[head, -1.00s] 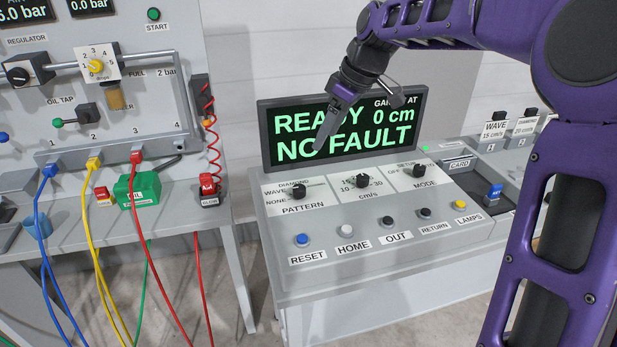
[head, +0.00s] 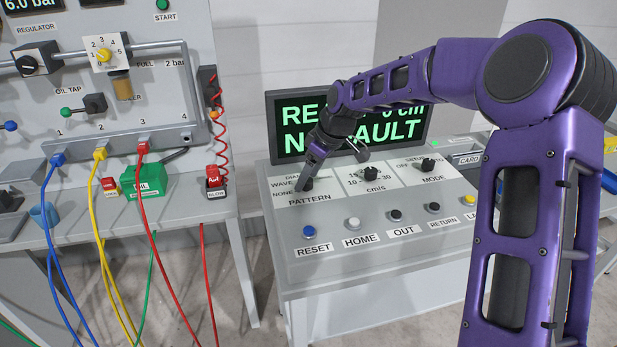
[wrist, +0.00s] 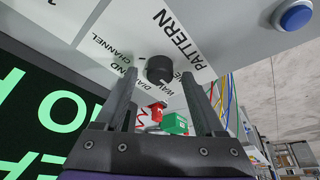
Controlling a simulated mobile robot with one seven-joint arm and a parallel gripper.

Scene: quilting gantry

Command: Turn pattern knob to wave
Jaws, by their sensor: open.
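The black pattern knob (head: 307,184) sits on a white plate at the left of the sloping console, with NONE, WAVE and DIAMOND printed around it. Where its pointer stands I cannot make out. My gripper (head: 309,170) is right at the knob and partly covers it in the head view. In the wrist view the knob (wrist: 160,69) lies between the tips of my two open fingers (wrist: 158,80), with a gap on each side.
The cm/s knob (head: 371,173) and mode knob (head: 428,165) stand to the right. Several push buttons, with the blue reset button (head: 309,231) leftmost, line the front. The display (head: 408,130) rises behind. A bench with hoses (head: 65,245) is at left.

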